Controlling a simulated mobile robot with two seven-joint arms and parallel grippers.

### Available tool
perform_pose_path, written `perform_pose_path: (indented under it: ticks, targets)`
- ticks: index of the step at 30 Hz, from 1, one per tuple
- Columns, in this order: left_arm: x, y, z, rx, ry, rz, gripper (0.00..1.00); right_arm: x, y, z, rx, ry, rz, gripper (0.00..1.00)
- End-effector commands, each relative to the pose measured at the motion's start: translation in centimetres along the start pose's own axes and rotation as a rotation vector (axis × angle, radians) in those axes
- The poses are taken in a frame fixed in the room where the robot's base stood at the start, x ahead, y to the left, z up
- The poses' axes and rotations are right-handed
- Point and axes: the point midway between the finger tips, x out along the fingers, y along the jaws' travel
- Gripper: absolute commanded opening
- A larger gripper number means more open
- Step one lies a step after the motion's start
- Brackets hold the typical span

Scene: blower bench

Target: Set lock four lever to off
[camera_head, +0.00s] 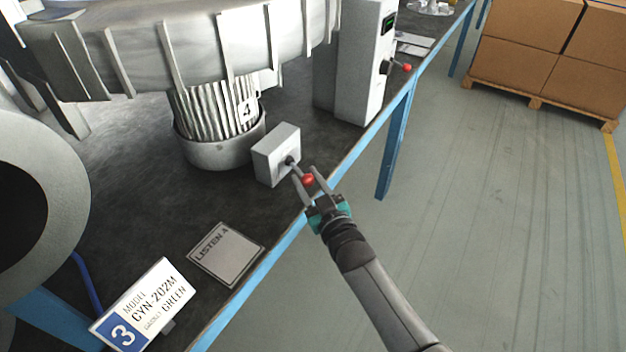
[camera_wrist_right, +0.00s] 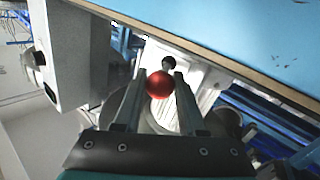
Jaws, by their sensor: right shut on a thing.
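The lock four lever is a short dark rod with a red ball knob (camera_head: 308,179) on a small grey-white box (camera_head: 277,155) at the bench edge. The box stands in front of the ribbed blower motor marked 4 (camera_head: 247,110). My right gripper (camera_head: 311,178) is shut on the red knob, one finger on each side of it. In the right wrist view the red knob (camera_wrist_right: 159,84) sits between the two fingers (camera_wrist_right: 157,92), with the pivot behind it. Any off marking on the box is too small to read. My left gripper is not in view.
A taller grey cabinet (camera_head: 361,65) with another red-knobbed lever (camera_head: 406,67) stands further back. A "LISTEN A" plate (camera_head: 226,254) and a model sign marked 3 (camera_head: 143,306) lie nearer. Boxes on a pallet (camera_head: 540,105) stand far right. The floor right of the bench is clear.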

Motion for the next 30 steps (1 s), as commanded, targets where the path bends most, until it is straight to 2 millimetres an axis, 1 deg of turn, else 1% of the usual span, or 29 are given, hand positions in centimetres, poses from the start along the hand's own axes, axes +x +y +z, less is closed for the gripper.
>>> perform_pose_path:
  ticks: [1,5,18,19,26,27,30]
  targets:
    - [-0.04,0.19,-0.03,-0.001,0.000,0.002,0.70,0.07,-0.28,-0.11,0.002,0.000,0.005,0.00]
    - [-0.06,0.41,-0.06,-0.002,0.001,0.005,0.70,0.11,-0.35,-0.11,0.001,-0.002,0.017,0.00]
    - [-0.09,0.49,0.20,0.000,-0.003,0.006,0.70,0.14,-0.45,-0.13,0.002,-0.003,0.021,0.00]
    - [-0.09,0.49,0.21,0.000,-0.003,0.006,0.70,0.14,-0.45,-0.13,0.002,-0.003,0.021,0.42]
    - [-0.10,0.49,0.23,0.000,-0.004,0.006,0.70,0.13,-0.38,-0.11,0.002,-0.003,0.022,0.68]
    - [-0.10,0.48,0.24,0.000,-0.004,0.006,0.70,0.13,-0.36,-0.10,0.001,-0.004,0.022,0.70]
    - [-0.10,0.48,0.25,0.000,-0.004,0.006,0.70,0.12,-0.33,-0.09,0.001,-0.004,0.023,0.70]
